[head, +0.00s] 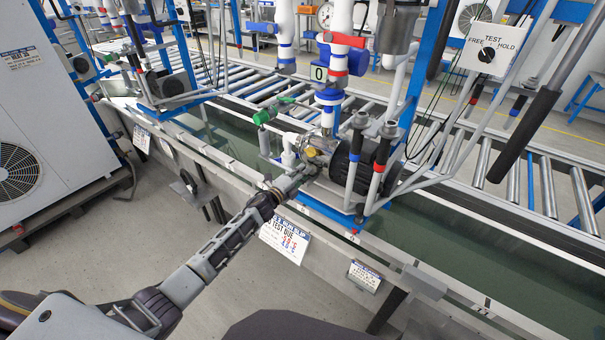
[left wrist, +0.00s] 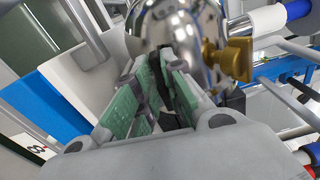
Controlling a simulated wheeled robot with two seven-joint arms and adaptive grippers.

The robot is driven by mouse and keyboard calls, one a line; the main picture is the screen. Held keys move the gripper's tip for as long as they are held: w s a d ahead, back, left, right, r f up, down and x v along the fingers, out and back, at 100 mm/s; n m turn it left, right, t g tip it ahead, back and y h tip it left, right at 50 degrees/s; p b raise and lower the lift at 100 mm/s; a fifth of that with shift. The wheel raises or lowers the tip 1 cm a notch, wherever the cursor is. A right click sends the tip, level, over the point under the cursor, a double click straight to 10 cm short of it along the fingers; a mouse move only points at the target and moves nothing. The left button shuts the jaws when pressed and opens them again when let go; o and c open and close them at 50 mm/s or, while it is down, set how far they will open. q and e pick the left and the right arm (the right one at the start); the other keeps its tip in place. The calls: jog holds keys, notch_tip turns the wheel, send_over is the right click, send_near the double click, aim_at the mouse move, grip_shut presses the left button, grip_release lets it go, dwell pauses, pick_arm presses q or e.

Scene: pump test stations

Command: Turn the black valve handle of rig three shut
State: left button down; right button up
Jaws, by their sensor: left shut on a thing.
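My left gripper (head: 308,168) reaches in from the lower left to the front of a pump rig in the middle of the head view. In the left wrist view its green-padded fingers (left wrist: 160,85) are closed around a dark piece that looks like the black valve handle (left wrist: 166,88), mostly hidden between the pads. A shiny metal pump housing (left wrist: 165,25) is right beyond the fingertips, with a brass fitting (left wrist: 238,58) to its right. In the head view the handle is hidden by the gripper, so its angle cannot be told. My right gripper is not in view.
The black pump motor (head: 350,168) and upright tubes with black sleeves stand just right of the gripper. A green-handled valve (head: 266,115) is behind it. A bar with a black grip (head: 525,135) crosses at right. A water trough (head: 470,260) runs below.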

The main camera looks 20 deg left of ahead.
pick_arm(q)
jog(key=c, duration=1.5)
grip_release()
jog(key=shift+d, duration=0.1)
jog(key=v, duration=1.2)
jog(key=shift+n, duration=0.3)
